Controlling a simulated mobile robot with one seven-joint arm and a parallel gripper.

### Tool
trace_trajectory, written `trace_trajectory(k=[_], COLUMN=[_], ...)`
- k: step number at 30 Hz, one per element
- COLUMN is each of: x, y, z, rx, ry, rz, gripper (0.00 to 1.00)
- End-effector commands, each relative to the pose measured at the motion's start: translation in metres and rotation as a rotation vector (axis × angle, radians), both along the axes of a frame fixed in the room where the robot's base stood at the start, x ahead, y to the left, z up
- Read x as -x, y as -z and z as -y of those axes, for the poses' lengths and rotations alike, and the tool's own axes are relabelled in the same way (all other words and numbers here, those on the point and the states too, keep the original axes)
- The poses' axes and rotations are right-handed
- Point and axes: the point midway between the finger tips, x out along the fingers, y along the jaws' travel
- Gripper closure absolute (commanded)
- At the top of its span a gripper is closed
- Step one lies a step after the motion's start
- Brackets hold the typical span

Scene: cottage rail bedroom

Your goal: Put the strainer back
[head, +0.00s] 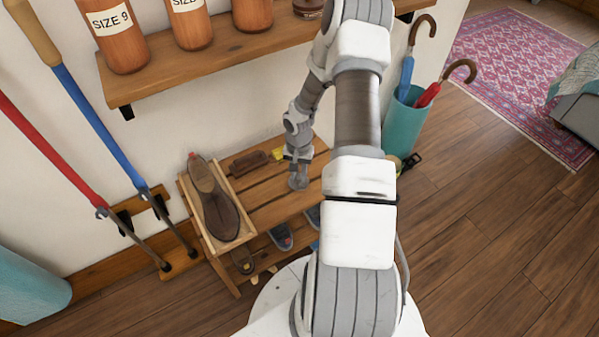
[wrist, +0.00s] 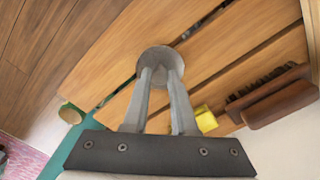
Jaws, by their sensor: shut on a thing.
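My gripper (head: 298,178) is over the slatted top of the wooden shoe bench (head: 262,213), pointing down. In the wrist view my gripper (wrist: 162,80) has its two fingers shut on a small grey round thing (wrist: 160,56), seen end-on. It looks like the strainer, but its shape beyond the round face is hidden. The bench slats (wrist: 225,45) show beneath it. I cannot tell whether it touches them. In the head view it blends with the grey fingers.
A dark-bristled brush (wrist: 265,88) and a yellow item (wrist: 206,120) lie near the gripper. A tray (head: 240,238) with a brown shoe (head: 214,203) is at left. A teal umbrella stand (head: 402,125) is at right. A shelf with bottles (head: 187,22) is above.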

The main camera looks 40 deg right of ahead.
Motion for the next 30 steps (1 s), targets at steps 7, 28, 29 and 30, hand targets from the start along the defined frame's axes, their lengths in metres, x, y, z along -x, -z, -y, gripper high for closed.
trace_trajectory(k=[7, 28, 29, 30], x=[0.000, 0.001, 0.000, -0.001], y=[0.000, 0.005, -0.006, -0.016], z=[0.000, 0.000, 0.000, 0.001], rx=[0.000, -0.001, 0.001, 0.002], ry=[0.000, 0.000, 0.000, 0.000], rz=[0.000, -0.001, 0.001, 0.002], gripper=[1.00, 0.45, 0.45, 0.45])
